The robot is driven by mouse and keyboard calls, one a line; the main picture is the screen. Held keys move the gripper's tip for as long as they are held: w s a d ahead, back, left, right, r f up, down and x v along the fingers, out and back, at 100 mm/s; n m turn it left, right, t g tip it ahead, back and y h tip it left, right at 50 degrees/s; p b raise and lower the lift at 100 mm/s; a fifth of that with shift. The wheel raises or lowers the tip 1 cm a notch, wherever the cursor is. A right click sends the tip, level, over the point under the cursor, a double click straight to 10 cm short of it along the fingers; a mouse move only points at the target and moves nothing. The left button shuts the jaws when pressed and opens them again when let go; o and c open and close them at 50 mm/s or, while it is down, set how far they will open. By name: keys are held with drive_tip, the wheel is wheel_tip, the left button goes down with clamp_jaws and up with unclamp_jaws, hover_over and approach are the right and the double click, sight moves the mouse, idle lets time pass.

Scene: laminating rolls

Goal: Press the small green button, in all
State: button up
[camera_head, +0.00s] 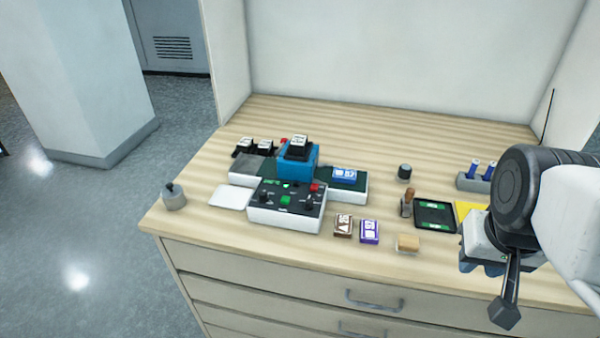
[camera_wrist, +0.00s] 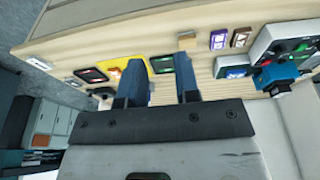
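A white control box with a dark top panel (camera_head: 262,192) sits near the middle of the table. A small green square button (camera_head: 286,198) is on its panel, with black knobs and a red button (camera_head: 315,188) around it. The control box (camera_wrist: 278,35) also shows at the right of the wrist view, partly cut off. My gripper (camera_head: 484,268) is at the right front of the table, well to the right of the box. In the wrist view, my gripper (camera_wrist: 160,80) has its two blue fingers apart with nothing between them.
A blue machine (camera_head: 298,160) stands right behind the box. Brown (camera_head: 343,226) and purple (camera_head: 369,231) packs, a tan block (camera_head: 408,243), a wooden-handled stamp (camera_head: 407,203) and a black tray (camera_head: 436,215) lie between box and gripper. A grey weight (camera_head: 174,197) stands left.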

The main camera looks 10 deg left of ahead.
clamp_jaws()
idle(1.1)
